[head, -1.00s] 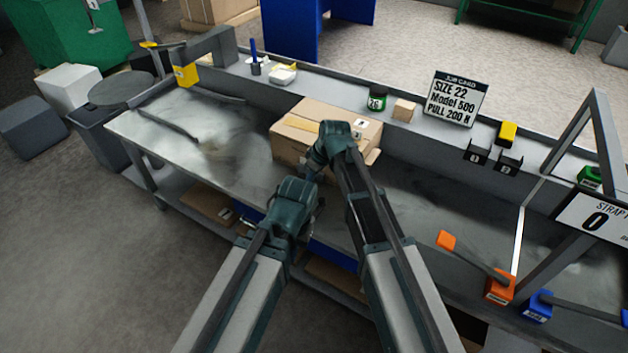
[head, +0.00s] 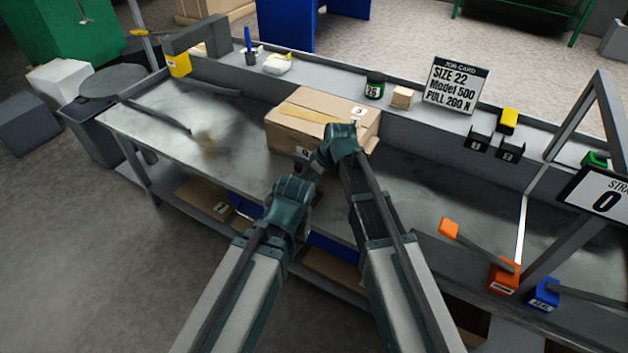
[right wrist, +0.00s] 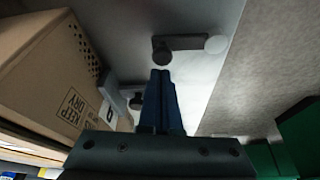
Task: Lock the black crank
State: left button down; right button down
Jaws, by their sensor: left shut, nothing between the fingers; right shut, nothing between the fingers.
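A dark crank-like part, with a round hub and a grey knob, shows in the right wrist view (right wrist: 184,44) on a grey surface, beyond my right fingertips and apart from them. I cannot tell for sure that it is the black crank. In the head view I cannot make it out; my arms cover part of the bench there. My left gripper (head: 303,178) is shut and empty at the near side of the cardboard box. My right gripper (head: 323,160) is shut and empty close beside it; its fingers (right wrist: 162,90) show pressed together in the right wrist view.
The cardboard box (head: 310,113) stands close to both grippers; it fills the left of the right wrist view (right wrist: 45,85). An orange-handled unit (head: 503,278) and a blue one (head: 544,294) sit at the right. The bench (head: 185,110) left of the box is mostly clear.

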jog(key=shift+s+d+m, duration=0.2)
jog(key=shift+d+m, duration=0.25)
jog(key=shift+m, duration=0.25)
jog(key=shift+s+d+m+t+h, duration=0.4)
jog(key=shift+d+m, duration=0.1)
jog(key=shift+m, duration=0.5)
jog(key=s+d+m, duration=0.1)
jog(key=m, duration=0.1)
jog(key=s+d+m+h, duration=0.1)
jog(key=m, duration=0.1)
jog(key=shift+t, duration=0.3)
jog(key=s+m, duration=0.1)
jog(key=m, duration=0.1)
jog(key=m+h, duration=0.1)
jog(key=s+d+m+h, duration=0.1)
jog(key=m, duration=0.1)
jog(key=shift+s+m, duration=0.3)
jog(key=shift+s, duration=1.05)
